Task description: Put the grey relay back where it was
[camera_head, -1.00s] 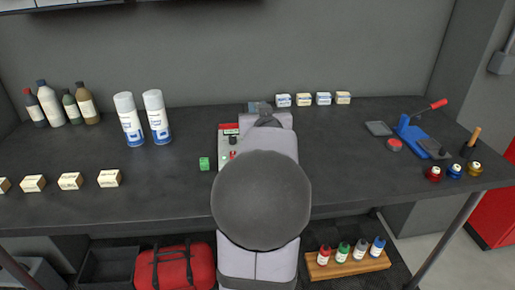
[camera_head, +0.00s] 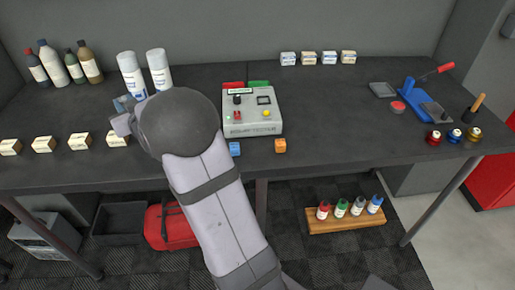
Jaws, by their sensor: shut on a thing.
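My gripper (camera_head: 122,104) is over the left part of the bench, in front of the white spray cans, and is shut on a small grey thing, taken to be the grey relay. The relay is mostly hidden by my fingers and wrist, and its outline is too small to tell. The grey tester box (camera_head: 253,121), with a red and a green block at its back edge and knobs on top, stands to the right of my arm. A blue relay (camera_head: 234,149) and an orange relay (camera_head: 280,146) lie on the bench before it.
Two spray cans (camera_head: 159,70) stand behind my gripper, and several bottles (camera_head: 75,67) at the back left. Small cartons (camera_head: 79,141) line the front left; others (camera_head: 309,58) stand at the back. A blue press (camera_head: 430,108) is at the right. Bench between box and press is clear.

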